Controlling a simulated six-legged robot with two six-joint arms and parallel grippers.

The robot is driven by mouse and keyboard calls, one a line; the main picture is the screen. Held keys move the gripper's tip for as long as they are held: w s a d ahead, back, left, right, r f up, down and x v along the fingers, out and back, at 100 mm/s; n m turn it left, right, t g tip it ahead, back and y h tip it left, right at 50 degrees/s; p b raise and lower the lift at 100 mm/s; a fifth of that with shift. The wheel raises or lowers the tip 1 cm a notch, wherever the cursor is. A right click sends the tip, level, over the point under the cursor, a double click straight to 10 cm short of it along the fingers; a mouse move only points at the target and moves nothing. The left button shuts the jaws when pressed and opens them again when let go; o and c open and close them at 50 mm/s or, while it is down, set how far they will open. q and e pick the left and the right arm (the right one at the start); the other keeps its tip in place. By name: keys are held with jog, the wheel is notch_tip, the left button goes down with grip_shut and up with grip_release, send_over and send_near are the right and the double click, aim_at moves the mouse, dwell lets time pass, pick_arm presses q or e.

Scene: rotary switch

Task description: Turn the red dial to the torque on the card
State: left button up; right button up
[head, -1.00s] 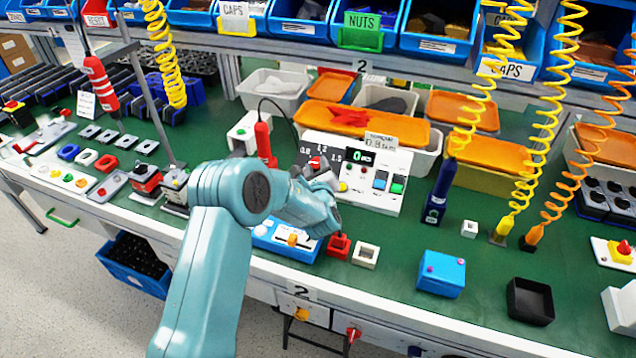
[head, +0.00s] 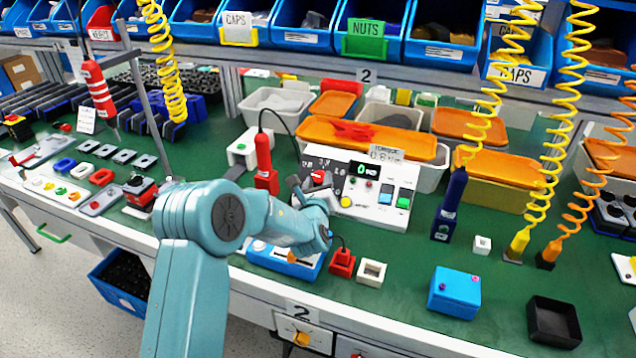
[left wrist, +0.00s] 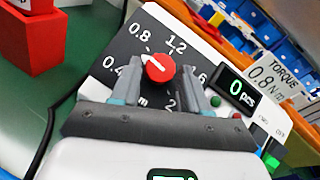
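The red dial (left wrist: 158,68) sits on the black scale of a white control box. Its white mark points up-left, between 0.4 and 0.8. The torque card (left wrist: 272,84) on the box reads 0.8 N m; it also shows in the head view (head: 388,153). My left gripper (left wrist: 161,72) is open, with one finger on each side of the dial and gaps visible between. In the head view my left gripper (head: 306,189) is at the box's left part, beside the dial (head: 318,177). My right gripper is not in view.
The box (head: 373,212) has a display reading 0 and several buttons. A red screwdriver (head: 264,160) stands close on the left. A blue block with an orange knob (head: 291,256), a red block (head: 342,262) and a white square part (head: 371,272) lie in front.

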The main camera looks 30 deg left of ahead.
pick_arm(q)
jog(key=shift+o, duration=0.8)
jog(key=shift+r, duration=0.1)
jog(key=b+v, duration=0.2)
jog(key=v, duration=1.4)
jog(key=shift+s, duration=0.2)
